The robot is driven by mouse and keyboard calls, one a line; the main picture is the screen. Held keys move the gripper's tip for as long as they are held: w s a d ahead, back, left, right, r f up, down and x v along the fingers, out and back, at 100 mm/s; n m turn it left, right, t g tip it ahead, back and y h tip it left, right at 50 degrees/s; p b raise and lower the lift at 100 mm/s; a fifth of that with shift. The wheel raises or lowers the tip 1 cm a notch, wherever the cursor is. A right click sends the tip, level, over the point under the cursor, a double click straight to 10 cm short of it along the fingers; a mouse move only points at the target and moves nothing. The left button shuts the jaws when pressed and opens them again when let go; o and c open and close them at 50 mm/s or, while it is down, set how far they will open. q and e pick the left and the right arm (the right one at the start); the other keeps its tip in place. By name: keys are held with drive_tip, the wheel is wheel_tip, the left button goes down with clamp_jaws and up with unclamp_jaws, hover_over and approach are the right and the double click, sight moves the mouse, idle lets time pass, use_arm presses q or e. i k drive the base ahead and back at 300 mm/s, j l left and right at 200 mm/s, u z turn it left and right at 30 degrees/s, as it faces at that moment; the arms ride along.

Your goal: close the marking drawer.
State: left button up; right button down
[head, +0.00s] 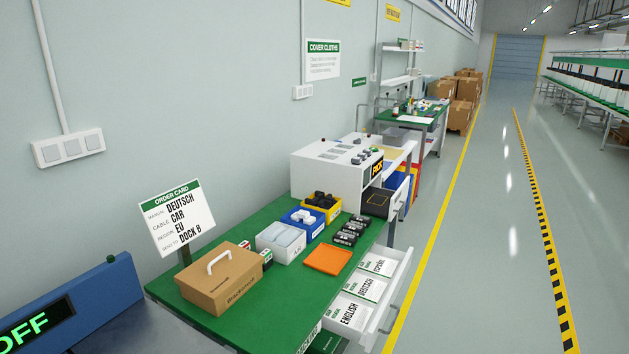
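No drawer in view carries a readable marking label. A white drawer (384,311) stands pulled out from the right side of the green-topped table (215,322); manuals marked English, Deutsch and a third language lie in it, and it has a grey handle. Neither of my grippers is in view.
The table holds a cardboard box (222,284) with a white handle, an orange tray (328,259), white, blue and yellow bins, and black boxes. An order card (177,215) stands at the left. The grey aisle floor (490,250) to the right is clear.

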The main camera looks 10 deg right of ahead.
sight(377, 202)
drive_tip(key=i+l+u, duration=0.1)
drive_tip(key=i+l, duration=0.3)
drive_tip(key=l, duration=0.25)
drive_tip(key=i+l+u, duration=0.15)
drive_tip(key=l, duration=0.2)
drive_tip(key=i+l, duration=0.2)
drive_tip(key=l, duration=0.15)
drive_tip(key=i+l+u, duration=0.15)
drive_tip(key=l, duration=0.2)
drive_tip(key=i+l, duration=0.15)
drive_tip(key=l, duration=0.2)
drive_tip(key=i+l+u, duration=0.15)
drive_tip(key=l, duration=0.2)
